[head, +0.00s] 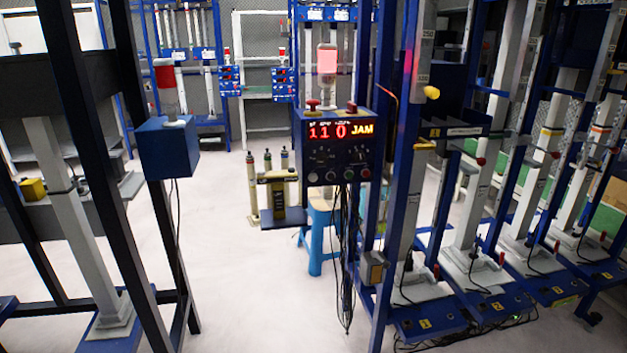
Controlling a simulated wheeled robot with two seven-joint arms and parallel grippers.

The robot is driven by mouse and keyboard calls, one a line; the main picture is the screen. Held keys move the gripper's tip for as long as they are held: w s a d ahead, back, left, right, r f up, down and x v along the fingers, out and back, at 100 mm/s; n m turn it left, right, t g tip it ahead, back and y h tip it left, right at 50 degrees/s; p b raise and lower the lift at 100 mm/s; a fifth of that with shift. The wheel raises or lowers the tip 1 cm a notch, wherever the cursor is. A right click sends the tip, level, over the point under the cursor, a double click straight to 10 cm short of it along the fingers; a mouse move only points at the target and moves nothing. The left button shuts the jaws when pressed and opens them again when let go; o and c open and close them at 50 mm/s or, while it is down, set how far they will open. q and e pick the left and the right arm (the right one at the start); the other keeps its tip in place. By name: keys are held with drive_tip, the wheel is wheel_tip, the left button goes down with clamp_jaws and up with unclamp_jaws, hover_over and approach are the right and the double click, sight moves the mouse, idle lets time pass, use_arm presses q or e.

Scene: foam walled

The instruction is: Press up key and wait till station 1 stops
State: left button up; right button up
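A dark control box (338,153) hangs on a blue post near the middle of the head view. Its red display (327,132) reads 110, with JAM in yellow beside it. Small knobs and a row of round buttons (348,175) sit below the display; their labels are too small to read, so I cannot tell which is the up key. Two red-topped buttons (312,104) stand on top of the box. Station 1 (423,321), marked by a yellow label on its blue base, is right of the box. Neither gripper is in view.
More stations with blue bases (497,303) and pale columns line the right. A black frame with a blue box (166,147) and red lamp stands left. A blue stool (318,240) and hanging black cables (345,260) are below the control box. White floor is clear at centre-left.

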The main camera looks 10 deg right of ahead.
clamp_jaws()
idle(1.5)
